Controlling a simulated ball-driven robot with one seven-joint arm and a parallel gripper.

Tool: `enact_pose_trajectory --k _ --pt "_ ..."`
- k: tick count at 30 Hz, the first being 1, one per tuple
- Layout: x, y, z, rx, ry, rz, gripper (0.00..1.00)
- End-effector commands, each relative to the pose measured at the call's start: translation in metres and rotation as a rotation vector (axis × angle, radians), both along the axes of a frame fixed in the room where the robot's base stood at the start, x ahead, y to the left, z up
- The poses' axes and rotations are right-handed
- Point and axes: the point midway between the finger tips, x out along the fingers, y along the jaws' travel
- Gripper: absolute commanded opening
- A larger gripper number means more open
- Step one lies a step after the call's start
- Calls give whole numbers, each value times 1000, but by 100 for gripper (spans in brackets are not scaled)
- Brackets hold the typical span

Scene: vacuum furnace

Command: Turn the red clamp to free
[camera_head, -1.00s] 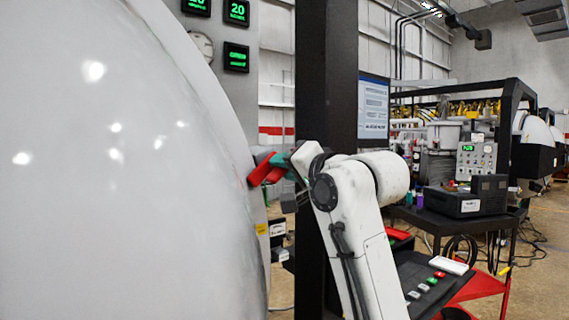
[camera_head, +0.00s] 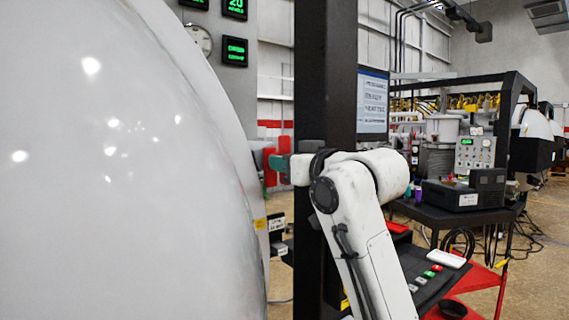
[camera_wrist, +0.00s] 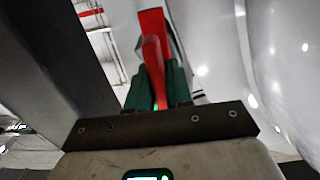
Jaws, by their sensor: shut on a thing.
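The red clamp (camera_head: 269,164) shows at the right edge of the big white dome, upright in the head view. In the wrist view the red clamp (camera_wrist: 152,30) rises from between the two green fingers. My gripper (camera_head: 281,164) is at the clamp, seen from the side. In the wrist view my gripper (camera_wrist: 158,85) is shut on the red clamp. The fingers hide the lower part of the clamp.
The white dome (camera_head: 120,190) fills the left. A dark column (camera_head: 325,90) stands close behind my arm. A black cart (camera_head: 450,215) with a control box (camera_head: 465,190) is at right. Green-lit displays (camera_head: 235,50) hang above.

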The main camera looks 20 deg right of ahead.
Motion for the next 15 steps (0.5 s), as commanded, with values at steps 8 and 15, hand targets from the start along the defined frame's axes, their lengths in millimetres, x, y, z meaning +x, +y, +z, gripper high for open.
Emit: enact_pose_trajectory --k 8,15 --pt "1 -1 -2 -174 -53 0 0" --pt "1 -1 -2 -257 -79 1 0"
